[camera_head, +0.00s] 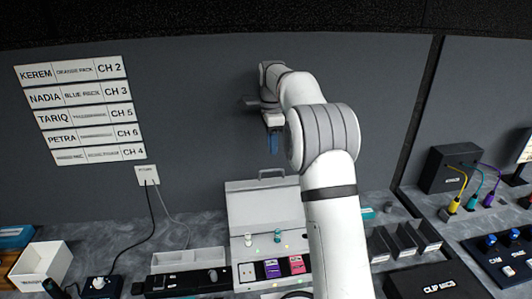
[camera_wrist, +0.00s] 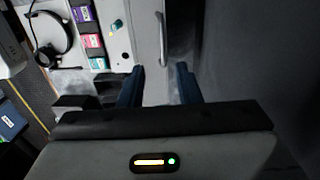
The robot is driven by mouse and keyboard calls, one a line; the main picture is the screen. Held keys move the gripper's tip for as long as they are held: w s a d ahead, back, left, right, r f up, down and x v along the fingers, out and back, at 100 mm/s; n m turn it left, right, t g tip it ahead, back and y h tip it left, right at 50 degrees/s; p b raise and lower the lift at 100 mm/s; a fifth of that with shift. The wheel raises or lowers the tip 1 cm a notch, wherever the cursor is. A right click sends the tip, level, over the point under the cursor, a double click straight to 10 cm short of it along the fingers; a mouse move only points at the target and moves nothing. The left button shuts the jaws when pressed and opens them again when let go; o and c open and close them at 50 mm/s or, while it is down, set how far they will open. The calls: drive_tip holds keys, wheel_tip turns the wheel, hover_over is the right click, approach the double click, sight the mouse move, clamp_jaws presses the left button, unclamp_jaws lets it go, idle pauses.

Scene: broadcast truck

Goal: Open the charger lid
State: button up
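The charger (camera_head: 246,272) is a pale box on the counter, with its packs and small lights showing. Its lid (camera_head: 262,205) appears raised and leaning back behind the base, with a handle (camera_head: 258,175) along its top edge. In the wrist view the lid (camera_wrist: 146,30) and its bar handle (camera_wrist: 162,38) lie just beyond the fingertips. My gripper (camera_head: 273,144) hangs above the lid, near the back wall. In the wrist view its two blue fingers (camera_wrist: 160,70) are apart with nothing between them. They look clear of the handle. Part of the charger's right side is hidden by my arm.
Purple (camera_head: 272,269) and pink (camera_head: 296,265) packs sit in the charger. A long black device (camera_head: 185,281) lies to its left, and a white bin (camera_head: 42,267) stands farther left. Dark slotted holders (camera_head: 405,242) stand right of my arm. The wall is close behind my gripper.

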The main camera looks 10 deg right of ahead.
wheel_tip(320, 180, down, 8)
drive_tip(key=shift+r+p, duration=0.1)
drive_tip(key=shift+p, duration=0.35)
drive_tip(key=shift+c, duration=0.4)
clamp_jaws()
